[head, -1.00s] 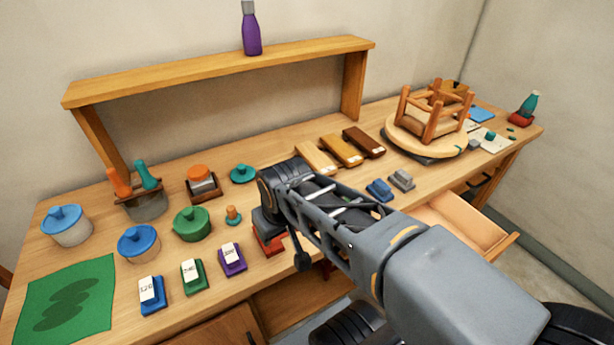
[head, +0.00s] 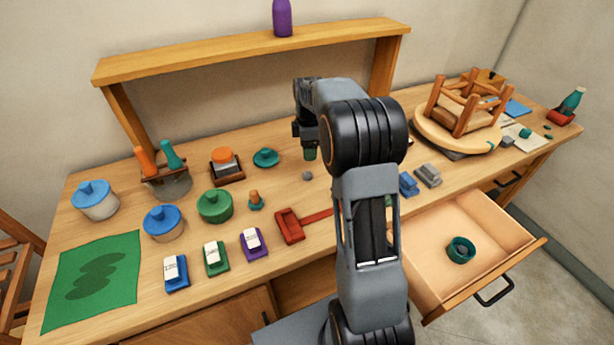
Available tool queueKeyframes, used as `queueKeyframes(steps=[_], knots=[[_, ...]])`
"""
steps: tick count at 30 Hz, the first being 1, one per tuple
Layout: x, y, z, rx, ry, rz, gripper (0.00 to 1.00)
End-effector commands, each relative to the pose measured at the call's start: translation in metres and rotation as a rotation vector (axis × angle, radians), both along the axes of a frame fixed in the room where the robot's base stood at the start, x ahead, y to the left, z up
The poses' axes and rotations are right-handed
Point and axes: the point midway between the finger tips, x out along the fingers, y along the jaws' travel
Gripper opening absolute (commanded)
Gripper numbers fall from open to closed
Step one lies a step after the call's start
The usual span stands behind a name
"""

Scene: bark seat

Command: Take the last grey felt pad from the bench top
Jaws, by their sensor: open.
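A small grey pad (head: 307,175) lies on the bench top (head: 330,255), near the middle. My gripper (head: 309,150) is above and slightly behind it in the picture, pointing down and apart from it. It is open, though the arm hides part of it and the gap between the fingers is hard to see. A dark green shape shows at its lower end; I cannot tell whether it is a fingertip or something behind.
My arm covers the bench's centre right. A red clamp-like tool (head: 290,226) lies in front of the pad. An upturned stool (head: 467,105) stands at right.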

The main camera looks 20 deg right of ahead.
Motion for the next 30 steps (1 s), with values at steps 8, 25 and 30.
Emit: queueKeyframes(steps=[8, 25, 30], knots=[[0.0, 0.001, -0.044, 0.001, 0.002, 0.0, 0.65], [0.0, 0.0, -0.097, 0.0, 0.001, 0.0, 0.65], [0.0, 0.0, -0.108, -0.001, -0.002, -0.001, 0.65]])
